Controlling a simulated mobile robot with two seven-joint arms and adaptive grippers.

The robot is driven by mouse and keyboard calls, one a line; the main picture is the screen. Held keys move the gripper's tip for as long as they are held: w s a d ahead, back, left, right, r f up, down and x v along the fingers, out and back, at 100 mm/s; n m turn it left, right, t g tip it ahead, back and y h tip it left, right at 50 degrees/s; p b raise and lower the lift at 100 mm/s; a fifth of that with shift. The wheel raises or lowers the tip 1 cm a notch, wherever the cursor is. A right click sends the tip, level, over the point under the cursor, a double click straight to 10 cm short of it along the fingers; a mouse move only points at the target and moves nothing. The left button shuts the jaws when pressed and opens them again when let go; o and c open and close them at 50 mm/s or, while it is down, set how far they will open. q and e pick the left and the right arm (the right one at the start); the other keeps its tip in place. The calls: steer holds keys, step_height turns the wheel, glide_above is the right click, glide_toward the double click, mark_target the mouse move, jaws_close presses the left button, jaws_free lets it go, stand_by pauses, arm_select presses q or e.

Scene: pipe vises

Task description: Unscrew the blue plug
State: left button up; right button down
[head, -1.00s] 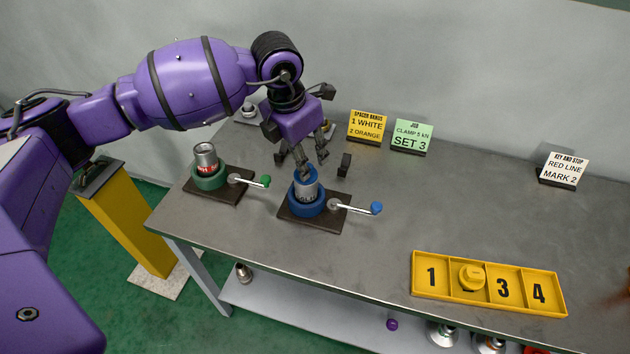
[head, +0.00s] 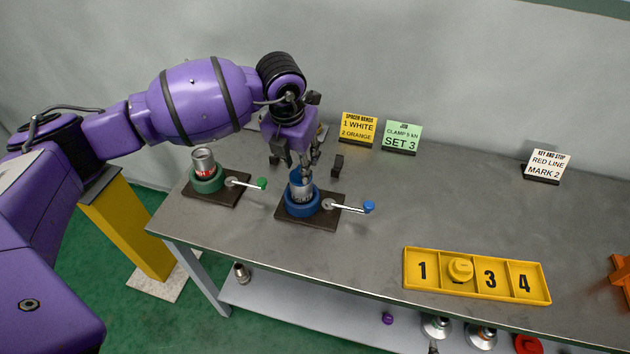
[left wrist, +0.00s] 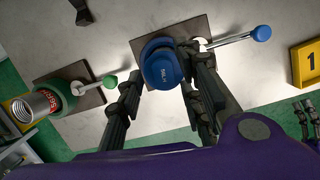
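The blue plug (head: 301,182), marked 50LH, sits on top of a metal pipe piece held upright in the blue vise (head: 302,203). The plug also shows in the left wrist view (left wrist: 162,68). My left gripper (head: 296,160) points down over the plug. Its fingers (left wrist: 160,78) are spread on either side of the plug, and I see no clear grip on it. The vise's handle with a blue knob (head: 368,207) points right. Dark finger-like parts (left wrist: 303,115) at the right edge of the left wrist view look like my right gripper; its opening is unclear.
A green vise (head: 207,182) holding a red-labelled pipe piece stands to the left. A yellow numbered tray (head: 477,293) holds a yellow round piece in its second compartment. Sign cards stand along the back. An orange object (head: 621,272) is at the right edge. The middle right is clear.

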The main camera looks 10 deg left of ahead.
arm_select(q)
steer(key=shift+f, duration=0.65)
steer(key=shift+d+r, duration=0.1)
steer(key=shift+d, duration=0.1)
